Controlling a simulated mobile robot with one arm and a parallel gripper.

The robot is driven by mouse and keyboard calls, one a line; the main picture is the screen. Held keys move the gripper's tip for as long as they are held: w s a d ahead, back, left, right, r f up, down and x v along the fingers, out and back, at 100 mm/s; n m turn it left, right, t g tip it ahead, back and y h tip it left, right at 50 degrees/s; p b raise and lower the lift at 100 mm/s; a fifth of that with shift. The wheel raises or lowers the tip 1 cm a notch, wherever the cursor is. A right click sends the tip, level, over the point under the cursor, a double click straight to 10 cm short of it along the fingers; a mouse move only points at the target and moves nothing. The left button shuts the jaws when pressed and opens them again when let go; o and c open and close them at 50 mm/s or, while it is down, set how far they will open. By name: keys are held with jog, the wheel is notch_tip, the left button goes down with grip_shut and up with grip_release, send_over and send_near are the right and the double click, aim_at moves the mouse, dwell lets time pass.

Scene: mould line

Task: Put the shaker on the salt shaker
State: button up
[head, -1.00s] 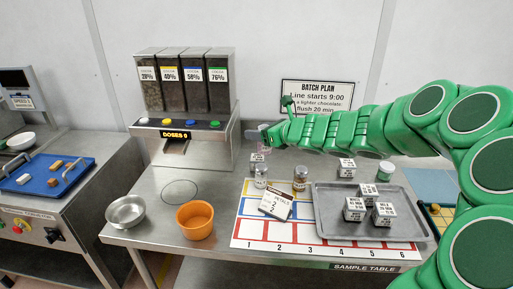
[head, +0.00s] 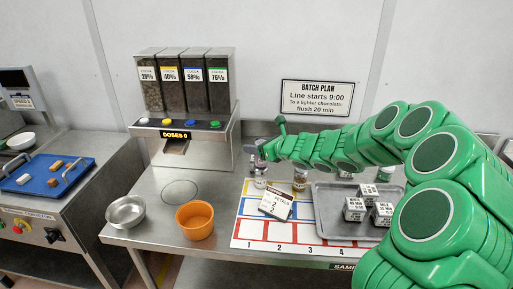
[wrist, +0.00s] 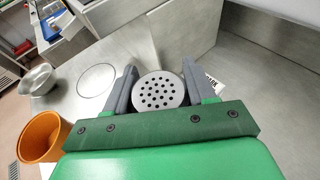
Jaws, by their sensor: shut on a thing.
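A small shaker (head: 260,181) with pale contents stands at the back left of the sample sheet in the head view. My gripper (head: 259,156) is at its top and shut on it. In the wrist view, its round grey perforated lid (wrist: 159,91) sits between my two grey fingers. A second shaker (head: 300,181), with brown contents, stands to its right, apart from it and partly hidden by my arm. I cannot read a label on either shaker.
A tilted price card (head: 276,204) lies in front of the shakers. A grey tray (head: 330,228) with labelled cubes is to the right. An orange bowl (head: 195,222) and a metal bowl (head: 125,211) stand left. The dispenser (head: 185,110) stands behind. The ringed spot (head: 180,192) is clear.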

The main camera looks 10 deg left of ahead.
jog(key=shift+f, duration=0.3)
jog(key=shift+f, duration=0.1)
jog(key=o, duration=1.1)
jog(key=shift+d, duration=0.1)
jog(key=v, duration=1.1)
jog(key=shift+s+d, duration=0.25)
jog(key=shift+s, duration=0.05)
jog(key=shift+r, duration=0.2)
